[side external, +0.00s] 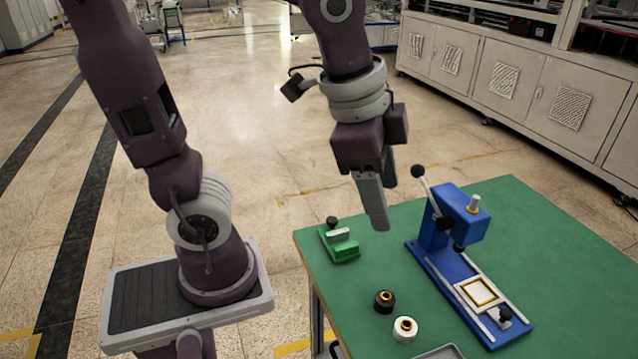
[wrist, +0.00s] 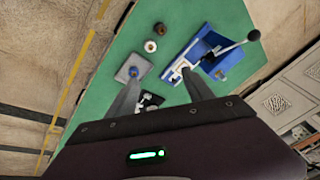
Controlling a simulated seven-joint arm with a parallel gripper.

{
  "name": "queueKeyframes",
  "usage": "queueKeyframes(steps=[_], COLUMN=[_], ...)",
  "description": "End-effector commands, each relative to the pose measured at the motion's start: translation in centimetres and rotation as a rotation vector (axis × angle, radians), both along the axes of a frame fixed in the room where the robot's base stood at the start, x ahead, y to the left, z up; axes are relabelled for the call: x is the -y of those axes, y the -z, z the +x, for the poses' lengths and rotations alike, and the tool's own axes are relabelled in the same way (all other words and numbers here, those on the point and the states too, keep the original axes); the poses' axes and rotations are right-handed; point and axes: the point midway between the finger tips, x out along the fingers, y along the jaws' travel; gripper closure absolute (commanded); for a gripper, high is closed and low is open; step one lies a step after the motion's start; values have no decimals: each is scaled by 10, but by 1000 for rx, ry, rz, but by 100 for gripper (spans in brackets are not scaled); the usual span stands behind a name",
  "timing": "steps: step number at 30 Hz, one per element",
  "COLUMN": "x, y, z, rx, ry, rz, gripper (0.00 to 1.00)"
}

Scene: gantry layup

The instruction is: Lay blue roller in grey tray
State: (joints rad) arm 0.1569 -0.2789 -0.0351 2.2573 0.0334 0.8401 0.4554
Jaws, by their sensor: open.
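In the wrist view a small grey square piece (wrist: 126,76), which looks like the grey tray, lies on the green table. A small blue, round piece (wrist: 134,71), apparently the blue roller, shows within its outline; its exact seating is too small to tell. My gripper (side external: 384,206) hangs above the table, open and empty. It also shows in the wrist view (wrist: 160,88), its fingers spread wide. A white roller (side external: 404,329) and a black roller (side external: 384,301), each with a gold core, stand upright on the table, apart from my gripper.
A blue lever press (side external: 440,262) stands on the right, its lever raised. A green fixture (side external: 342,252) sits near the table's left edge. Black and white pieces (wrist: 149,100) show between my fingers, partly hidden. The green table (side external: 570,240) is clear right of the press.

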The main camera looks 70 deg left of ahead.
Motion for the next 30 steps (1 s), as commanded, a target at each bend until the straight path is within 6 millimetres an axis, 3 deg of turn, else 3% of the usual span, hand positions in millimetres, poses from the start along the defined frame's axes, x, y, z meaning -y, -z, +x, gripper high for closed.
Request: queueKeyframes(steps=[3, 8, 30], x=[-28, -39, -40], y=[-11, -7, -6], z=[-49, -80, -84], rx=[92, 147, 152], ry=[-348, -590, -620], rz=[-122, -226, -239], gripper=[39, 39, 39])
